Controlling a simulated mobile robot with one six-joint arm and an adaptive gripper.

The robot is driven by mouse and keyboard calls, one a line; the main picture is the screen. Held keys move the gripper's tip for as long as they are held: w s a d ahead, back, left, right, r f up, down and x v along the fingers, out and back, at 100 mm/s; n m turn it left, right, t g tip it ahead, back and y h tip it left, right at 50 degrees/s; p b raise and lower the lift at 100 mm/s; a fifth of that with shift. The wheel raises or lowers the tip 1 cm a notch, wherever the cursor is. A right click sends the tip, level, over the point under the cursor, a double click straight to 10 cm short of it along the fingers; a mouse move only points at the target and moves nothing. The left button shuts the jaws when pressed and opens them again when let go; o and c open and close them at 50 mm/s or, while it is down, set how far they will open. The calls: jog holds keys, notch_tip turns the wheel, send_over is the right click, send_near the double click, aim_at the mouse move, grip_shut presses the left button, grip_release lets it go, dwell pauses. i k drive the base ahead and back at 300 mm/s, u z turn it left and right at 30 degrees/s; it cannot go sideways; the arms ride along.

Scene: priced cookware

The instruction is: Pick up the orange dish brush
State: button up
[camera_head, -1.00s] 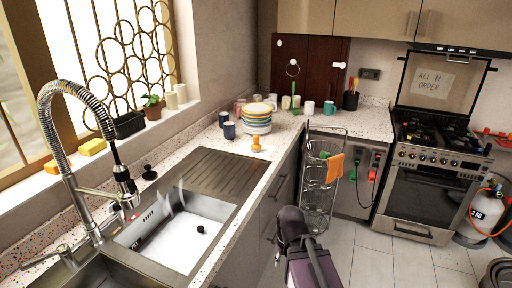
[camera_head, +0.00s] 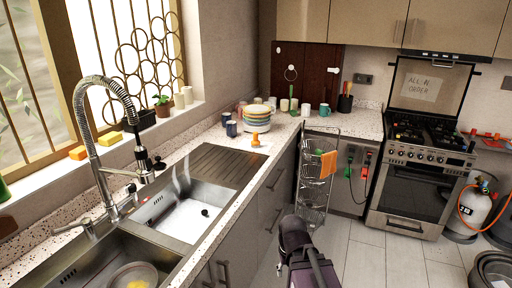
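A small orange object (camera_head: 255,141), which looks like the orange dish brush, stands on the speckled counter past the drainboard, in front of the stacked plates. It is small in the view, so its bristles and handle are hard to make out. Part of my arm shows as a dark and purple shape at the bottom middle, in front of the lower cabinets and over the floor. My gripper's fingers are not visible, and the arm is well apart from the orange object.
Stacked bowls and plates (camera_head: 257,118) and dark cups (camera_head: 231,128) stand close behind the orange object. The sink (camera_head: 185,212) and tap (camera_head: 108,150) are at left. A wire rack (camera_head: 313,185) stands by the counter's end.

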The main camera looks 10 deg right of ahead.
aim_at(255, 143)
jog(key=u, duration=0.05)
jog(key=k, duration=0.1)
jog(key=z, duration=0.35)
jog(key=i, duration=0.5)
jog(key=z, duration=0.5)
jog(key=i, duration=1.5)
jog(key=u, duration=0.9)
jog(key=i, duration=0.75)
jog(key=u, duration=0.4)
